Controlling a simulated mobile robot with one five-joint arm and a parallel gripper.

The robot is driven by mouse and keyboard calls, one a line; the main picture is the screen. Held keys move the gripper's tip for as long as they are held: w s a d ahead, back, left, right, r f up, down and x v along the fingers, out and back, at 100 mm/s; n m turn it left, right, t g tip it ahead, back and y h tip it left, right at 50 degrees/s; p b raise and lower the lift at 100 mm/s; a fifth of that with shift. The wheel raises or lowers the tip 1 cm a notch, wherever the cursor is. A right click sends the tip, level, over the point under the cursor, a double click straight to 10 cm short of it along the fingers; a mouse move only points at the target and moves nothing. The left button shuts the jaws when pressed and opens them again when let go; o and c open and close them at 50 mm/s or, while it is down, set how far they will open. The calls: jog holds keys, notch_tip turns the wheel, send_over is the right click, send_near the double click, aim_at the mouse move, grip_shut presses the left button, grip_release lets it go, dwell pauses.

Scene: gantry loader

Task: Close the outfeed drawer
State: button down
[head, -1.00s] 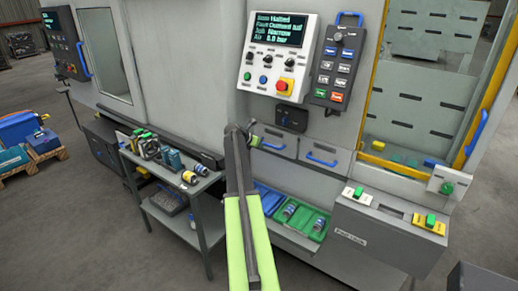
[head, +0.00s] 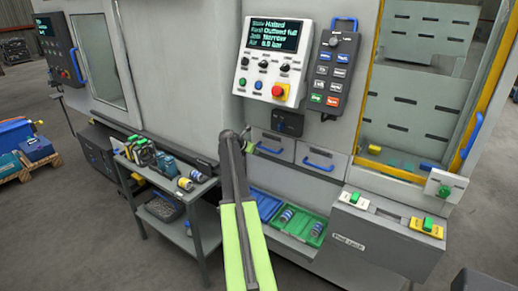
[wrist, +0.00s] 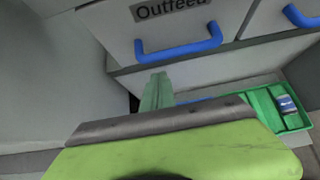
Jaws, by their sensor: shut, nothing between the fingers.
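The outfeed drawer (head: 274,141) is the left of two grey drawers below the control panel. In the wrist view its front (wrist: 120,28) carries an "Outfeed" label and a blue handle (wrist: 180,50). My gripper (head: 249,146) is at the drawer's left side in the head view, and my arm hides part of that area. In the wrist view my green gripper fingers (wrist: 157,92) are together and empty, just below the handle's left end. I cannot tell whether they touch the drawer, or whether its front is flush with the cabinet.
A second drawer (head: 331,155) with a blue handle is at the right. Below are a blue tray (head: 266,205) and a green tray (head: 302,236) holding small cylinders. A grey trolley (head: 200,190) stands at the left. A grey box with push buttons (head: 386,232) juts out at the right.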

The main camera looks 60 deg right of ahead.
jog(key=f+p+v, duration=0.1)
jog(key=p+v, duration=0.5)
jog(key=v, duration=0.5)
jog(key=shift+a+r, duration=0.2)
jog(key=shift+a, duration=0.35)
